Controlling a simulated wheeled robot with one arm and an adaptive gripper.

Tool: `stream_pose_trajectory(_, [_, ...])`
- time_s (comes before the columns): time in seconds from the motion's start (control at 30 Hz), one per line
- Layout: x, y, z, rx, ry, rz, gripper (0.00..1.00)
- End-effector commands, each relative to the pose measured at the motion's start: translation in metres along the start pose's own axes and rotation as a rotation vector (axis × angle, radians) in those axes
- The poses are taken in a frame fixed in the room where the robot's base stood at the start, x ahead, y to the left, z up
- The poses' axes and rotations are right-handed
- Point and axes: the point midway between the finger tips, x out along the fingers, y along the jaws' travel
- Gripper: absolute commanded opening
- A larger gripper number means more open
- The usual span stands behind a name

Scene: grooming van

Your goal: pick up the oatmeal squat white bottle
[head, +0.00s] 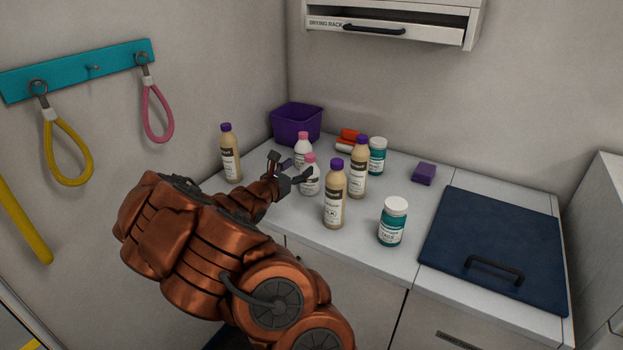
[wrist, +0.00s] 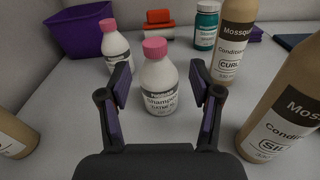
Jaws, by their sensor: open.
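Two squat white bottles with pink caps stand on the counter. The nearer one (head: 311,184) shows in the wrist view (wrist: 159,88) with a "Shampoo" label; its lower word is blurred but looks like oatmeal. My gripper (head: 291,168) is open. In the wrist view its two fingers lie left and right of this bottle, with a gap on each side. The bottle is upright and appears centred between the fingertips. The other white bottle (wrist: 116,48) stands farther back and left; it also shows in the head view (head: 301,146), and its lower label text is unreadable.
Tall tan bottles with purple caps stand right (head: 335,200), behind right (head: 359,172) and left (head: 231,160).

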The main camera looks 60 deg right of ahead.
Motion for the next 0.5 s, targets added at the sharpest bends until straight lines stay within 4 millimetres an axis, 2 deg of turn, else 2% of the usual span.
stream_pose_trajectory(0.13, [0.006,0.005,-0.009,-0.043,0.006,0.021,0.64])
stream_pose_trajectory(0.5, [0.031,0.006,-0.010,-0.045,0.007,0.021,0.64])
